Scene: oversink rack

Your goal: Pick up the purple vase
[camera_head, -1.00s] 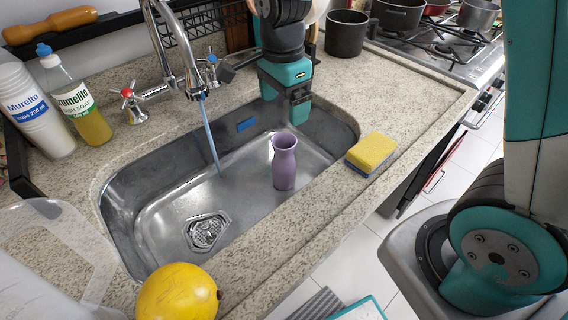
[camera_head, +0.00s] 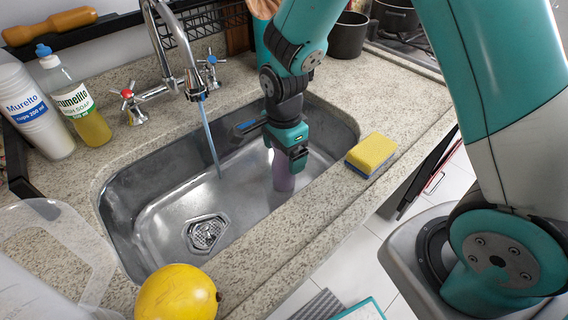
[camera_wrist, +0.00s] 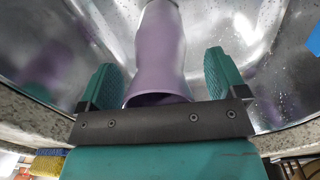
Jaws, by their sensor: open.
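The purple vase (camera_head: 283,175) stands upright in the steel sink (camera_head: 160,200), toward its right side. My gripper (camera_head: 290,158) is over it in the head view and hides its upper part. In the wrist view the vase (camera_wrist: 161,55) lies between the two green fingers of my gripper (camera_wrist: 160,80), with its open mouth near the dark palm bar. The fingers are apart, with a gap on each side of the vase.
Water runs from the faucet (camera_head: 180,60) into the sink's left half. A yellow sponge (camera_head: 371,152) lies on the right counter edge. A yellow fruit (camera_head: 177,293) is at the front. A soap bottle (camera_head: 75,100) and stacked cups (camera_head: 35,112) stand at the left.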

